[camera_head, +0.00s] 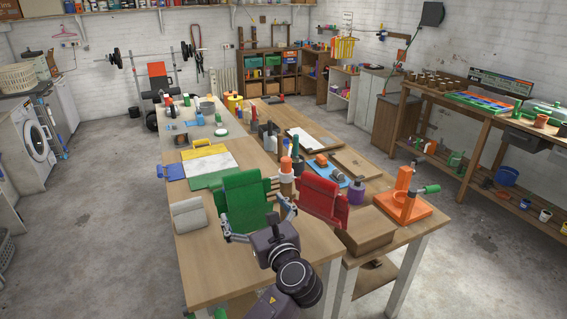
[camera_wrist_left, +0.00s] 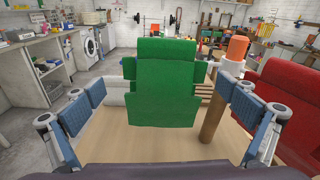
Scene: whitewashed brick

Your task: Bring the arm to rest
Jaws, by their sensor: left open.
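My left gripper (camera_head: 257,222) is open above the near part of the wooden workbench (camera_head: 215,285). In the left wrist view its two blue-padded fingers (camera_wrist_left: 165,103) stand wide apart with nothing held between them. A green padded object (camera_head: 242,198) stands upright just beyond the fingers; it also fills the middle of the left wrist view (camera_wrist_left: 165,85). Clear space shows on both sides between it and the finger pads. My right gripper is in neither view.
A red padded object (camera_head: 318,198) stands just right of the gripper, near an orange-topped cylinder (camera_head: 286,170). A grey-white roll (camera_head: 188,214) lies left. A cardboard-brown box (camera_head: 363,230) and an orange clamp stand (camera_head: 405,203) are right. Floor left of the bench is clear.

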